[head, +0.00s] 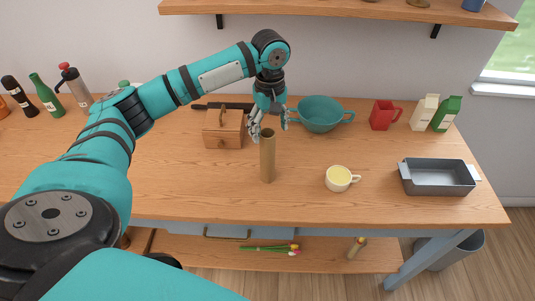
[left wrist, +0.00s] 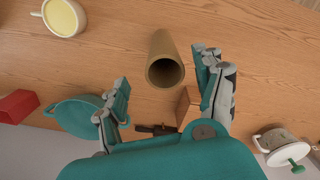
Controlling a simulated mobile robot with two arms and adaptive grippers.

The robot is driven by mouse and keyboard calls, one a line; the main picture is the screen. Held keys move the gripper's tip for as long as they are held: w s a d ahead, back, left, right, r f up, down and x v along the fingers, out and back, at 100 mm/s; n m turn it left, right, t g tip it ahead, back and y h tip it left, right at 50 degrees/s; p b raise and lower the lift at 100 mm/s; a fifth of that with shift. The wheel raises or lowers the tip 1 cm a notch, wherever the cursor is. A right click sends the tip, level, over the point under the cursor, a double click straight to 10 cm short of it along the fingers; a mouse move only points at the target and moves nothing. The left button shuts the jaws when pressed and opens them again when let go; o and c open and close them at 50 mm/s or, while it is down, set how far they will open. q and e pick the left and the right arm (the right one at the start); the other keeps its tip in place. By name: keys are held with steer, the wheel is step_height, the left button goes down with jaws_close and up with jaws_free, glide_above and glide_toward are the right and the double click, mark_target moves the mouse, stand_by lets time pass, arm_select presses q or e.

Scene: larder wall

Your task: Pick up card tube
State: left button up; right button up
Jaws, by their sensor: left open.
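The card tube (head: 267,158) is a brown hollow cylinder standing upright on the wooden table, near the middle of the head view. In the left wrist view its open round end (left wrist: 165,70) faces the camera. My left gripper (head: 269,126) is open and empty, close behind and above the tube's top in the head view. In the left wrist view the two fingers (left wrist: 163,72) are spread wide, with the tube's end lying between and beyond their tips. The fingers do not appear to touch it. My right gripper is in neither view.
A wooden box (head: 223,129) stands left of the tube, and a teal colander-like bowl (head: 320,114) stands behind right. A cream cup (head: 340,179) and a grey baking tin (head: 437,178) are to the right. Bottles (head: 48,95) line the left back. The front table strip is clear.

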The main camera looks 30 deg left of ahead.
mark_target(268, 149)
arm_select(q)
step_height(268, 149, down, 3)
steer(key=shift+w+r, duration=0.1)
steer(key=shift+r, duration=0.05)
steer(key=shift+f+p, duration=0.2)
steer(key=shift+p, duration=0.2)
steer(key=f, duration=0.1)
steer(key=f+p, duration=0.1)
steer(key=f, duration=0.2)
steer(key=shift+s+a+f+p, duration=0.15)
steer(key=shift+s+f+p, duration=0.05)
steer(key=shift+s+p, duration=0.2)
steer(key=shift+f, duration=0.2)
steer(key=c, duration=0.9)
steer(key=shift+c, duration=0.2)
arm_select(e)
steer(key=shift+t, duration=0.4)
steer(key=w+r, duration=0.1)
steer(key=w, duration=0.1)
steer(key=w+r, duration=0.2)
arm_select(q)
steer(key=shift+r, duration=0.1)
